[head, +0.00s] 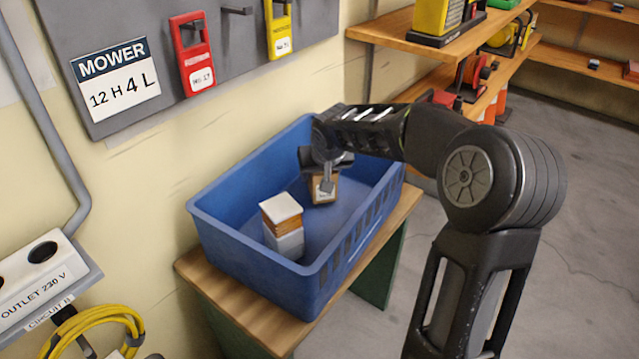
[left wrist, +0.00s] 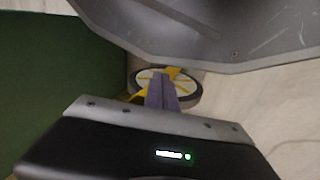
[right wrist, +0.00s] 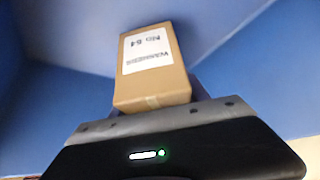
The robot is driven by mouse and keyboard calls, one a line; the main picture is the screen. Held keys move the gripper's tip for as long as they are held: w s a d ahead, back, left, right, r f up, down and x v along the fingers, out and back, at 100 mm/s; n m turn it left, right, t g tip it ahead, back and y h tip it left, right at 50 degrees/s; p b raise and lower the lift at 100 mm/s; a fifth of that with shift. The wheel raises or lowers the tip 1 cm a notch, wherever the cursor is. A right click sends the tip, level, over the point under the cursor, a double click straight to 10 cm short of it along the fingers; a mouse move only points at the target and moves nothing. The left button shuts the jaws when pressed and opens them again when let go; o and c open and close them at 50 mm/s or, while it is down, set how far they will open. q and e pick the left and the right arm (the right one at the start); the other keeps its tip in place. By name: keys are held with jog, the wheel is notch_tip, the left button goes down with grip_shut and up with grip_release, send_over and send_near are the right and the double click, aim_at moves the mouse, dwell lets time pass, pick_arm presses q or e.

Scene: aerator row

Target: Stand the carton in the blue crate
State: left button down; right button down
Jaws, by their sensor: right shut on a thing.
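The brown carton (head: 323,190) with a white label is inside the blue crate (head: 205,217), in its far right part. My right gripper (head: 325,180) reaches down into the crate and is shut on it. In the right wrist view the carton (right wrist: 152,88) shows its label and stands out beyond the gripper; the fingers are mostly hidden. I cannot tell whether the carton touches the crate floor. My left gripper (left wrist: 165,92) shows only in its wrist view, its fingers together with nothing between them.
A white-topped box stack (head: 283,228) stands in the near part of the crate. The crate sits on a wooden bench (head: 250,323) against the wall. A pegboard (head: 140,40) hangs above, shelves (head: 435,50) stand to the right. Crate floor between box and carton is clear.

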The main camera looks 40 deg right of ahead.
aim_at(321, 176)
jog(key=shift+f, duration=1)
jog(key=shift+f, duration=0.1)
jog(key=shift+f+b, duration=0.1)
jog(key=shift+b, duration=0.3)
jog(key=c, duration=0.6)
grip_release()
jog(key=shift+r+p, duration=0.3)
jog(key=shift+p, duration=0.05)
jog(key=p+v, duration=0.3)
jog(key=v, duration=0.8)
jog(key=shift+s+a+r, duration=0.1)
jog(key=shift+s+r, duration=0.15)
